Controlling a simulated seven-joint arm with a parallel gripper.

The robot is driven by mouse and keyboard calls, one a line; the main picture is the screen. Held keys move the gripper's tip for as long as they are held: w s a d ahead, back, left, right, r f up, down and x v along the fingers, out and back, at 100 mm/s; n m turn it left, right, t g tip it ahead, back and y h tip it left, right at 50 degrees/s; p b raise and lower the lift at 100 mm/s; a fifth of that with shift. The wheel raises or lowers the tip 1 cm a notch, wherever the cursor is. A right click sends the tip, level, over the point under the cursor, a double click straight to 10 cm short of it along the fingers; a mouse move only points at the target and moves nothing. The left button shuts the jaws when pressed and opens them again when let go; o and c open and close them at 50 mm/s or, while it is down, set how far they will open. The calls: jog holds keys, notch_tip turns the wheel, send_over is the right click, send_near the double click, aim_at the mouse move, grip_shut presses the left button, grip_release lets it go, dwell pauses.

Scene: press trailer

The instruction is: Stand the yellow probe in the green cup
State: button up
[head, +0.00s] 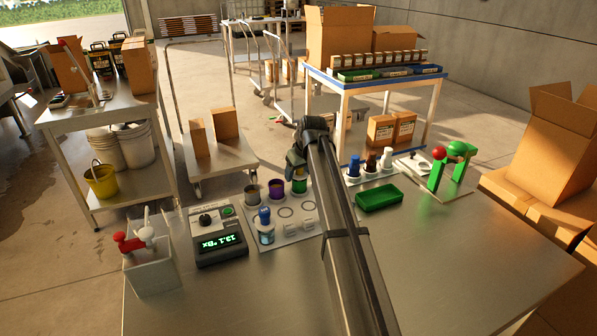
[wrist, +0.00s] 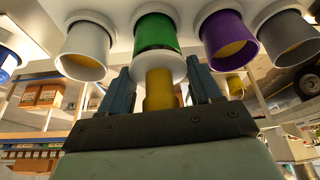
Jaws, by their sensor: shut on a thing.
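The green cup (head: 300,187) stands in a row of cups on the white plate, just below my gripper in the head view. The wrist view appears upside down; there the green cup (wrist: 156,32) hangs at top centre. My gripper (wrist: 161,90) is shut on the yellow probe (wrist: 160,92), holding its yellow part between blue fingers. The probe's white collar (wrist: 160,68) lies across the green cup's mouth, in line with it. The collar hides the mouth, so I cannot tell whether it touches the rim or how deep the probe reaches.
The purple cup (wrist: 229,40) and grey cup (wrist: 286,40) flank the green cup on one side, a white cup (wrist: 86,48) on the other. A blue-topped bottle (head: 265,230) and meter (head: 217,238) stand nearby. A green tray (head: 379,199) lies right of my arm.

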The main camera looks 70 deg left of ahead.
jog(key=shift+f, duration=0.45)
jog(key=o, duration=0.9)
jog(key=shift+v, duration=5.5)
jog(key=shift+r, duration=4.45)
